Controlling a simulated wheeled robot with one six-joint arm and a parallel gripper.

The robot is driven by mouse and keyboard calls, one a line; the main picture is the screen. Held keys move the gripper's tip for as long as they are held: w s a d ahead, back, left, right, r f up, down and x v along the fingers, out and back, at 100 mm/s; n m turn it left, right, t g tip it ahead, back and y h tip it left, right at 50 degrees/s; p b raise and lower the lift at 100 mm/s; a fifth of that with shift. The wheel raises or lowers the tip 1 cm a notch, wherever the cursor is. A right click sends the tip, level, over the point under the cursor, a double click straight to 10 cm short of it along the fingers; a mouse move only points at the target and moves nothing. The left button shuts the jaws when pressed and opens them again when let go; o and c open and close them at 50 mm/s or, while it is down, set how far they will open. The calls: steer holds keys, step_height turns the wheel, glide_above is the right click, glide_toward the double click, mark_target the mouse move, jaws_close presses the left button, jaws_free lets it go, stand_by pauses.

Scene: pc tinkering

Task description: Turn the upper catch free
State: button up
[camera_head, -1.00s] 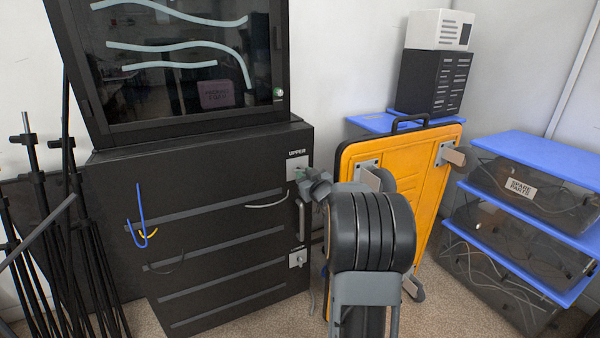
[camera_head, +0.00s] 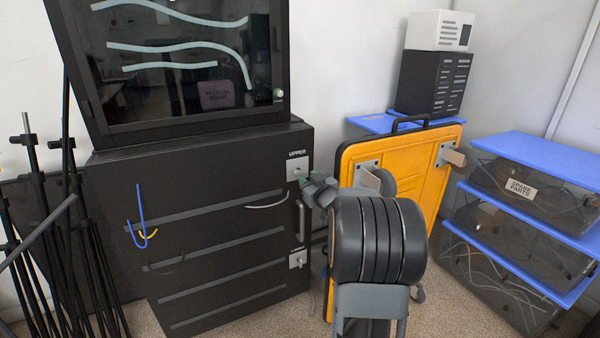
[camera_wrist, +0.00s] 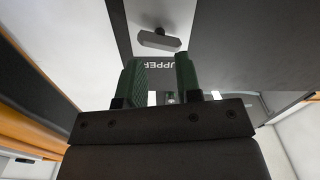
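The upper catch (camera_head: 297,170) sits on a pale plate marked "UPPER" at the upper right of the black cabinet (camera_head: 190,192). In the wrist view, the catch (camera_wrist: 160,40) is a short grey bar lying roughly across the picture, just beyond my fingertips. My gripper (camera_head: 306,183) is close to the plate, a little right of and below the catch in the head view. In the wrist view, my gripper (camera_wrist: 161,64) has its two green fingers apart, with nothing between them. The fingers partly cover the "UPPER" lettering.
A lower catch (camera_head: 297,259) on another pale plate and a vertical handle (camera_head: 301,220) are below. A yellow panel (camera_head: 415,185) leans right of the cabinet, behind my arm. Blue-lidded bins (camera_head: 525,185) stand at right; black stands (camera_head: 60,200) at left.

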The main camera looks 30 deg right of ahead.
mark_target(300, 171)
steer(key=m+p, duration=0.3)
steer(key=shift+p, duration=0.4)
steer(key=shift+w, duration=0.2)
steer(key=shift+w+d, duration=0.15)
steer(key=shift+w, duration=0.95)
steer(key=shift+c, duration=0.3)
